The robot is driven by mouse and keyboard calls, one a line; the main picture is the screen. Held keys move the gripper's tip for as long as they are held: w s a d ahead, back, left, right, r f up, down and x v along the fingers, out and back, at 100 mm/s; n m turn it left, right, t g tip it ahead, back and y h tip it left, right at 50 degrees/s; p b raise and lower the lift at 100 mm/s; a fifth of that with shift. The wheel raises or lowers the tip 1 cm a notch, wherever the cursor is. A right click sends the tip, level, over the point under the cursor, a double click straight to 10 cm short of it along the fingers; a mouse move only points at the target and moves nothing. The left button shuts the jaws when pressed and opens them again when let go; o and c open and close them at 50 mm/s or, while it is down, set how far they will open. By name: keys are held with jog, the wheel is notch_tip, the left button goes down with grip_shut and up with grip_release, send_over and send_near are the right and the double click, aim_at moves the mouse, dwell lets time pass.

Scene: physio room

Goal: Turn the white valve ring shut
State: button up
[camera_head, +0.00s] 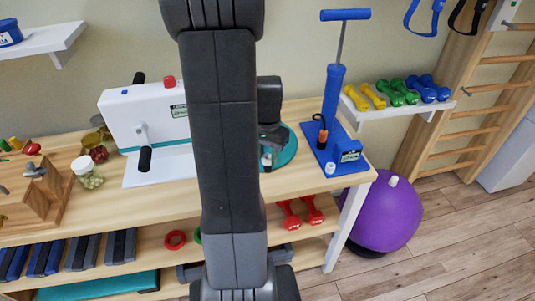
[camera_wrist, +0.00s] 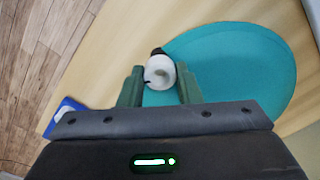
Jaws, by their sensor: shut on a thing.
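The white valve ring (camera_wrist: 158,70) sits at the near edge of a flat teal disc (camera_wrist: 225,60) on the wooden table, with a dark part beside it. My gripper (camera_wrist: 160,84) is over it, with one finger on each side, shut on the ring. Its grip contact is hard to make out, since the lower fingers are partly hidden by my gripper's body. In the head view the teal disc (camera_head: 290,150) shows behind my arm, and my gripper (camera_head: 267,155) reaches down at its edge. My arm hides much of the disc there.
A blue pump (camera_head: 333,100) stands on the table right of the disc. A white device (camera_head: 150,110) with black handles stands left. Jars (camera_head: 88,172) and a wooden block (camera_head: 35,190) lie further left. A purple ball (camera_head: 382,215) rests on the floor at right.

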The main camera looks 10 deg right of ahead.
jog(key=shift+m, duration=0.7)
jog(key=o, duration=1)
jog(key=shift+c, duration=0.2)
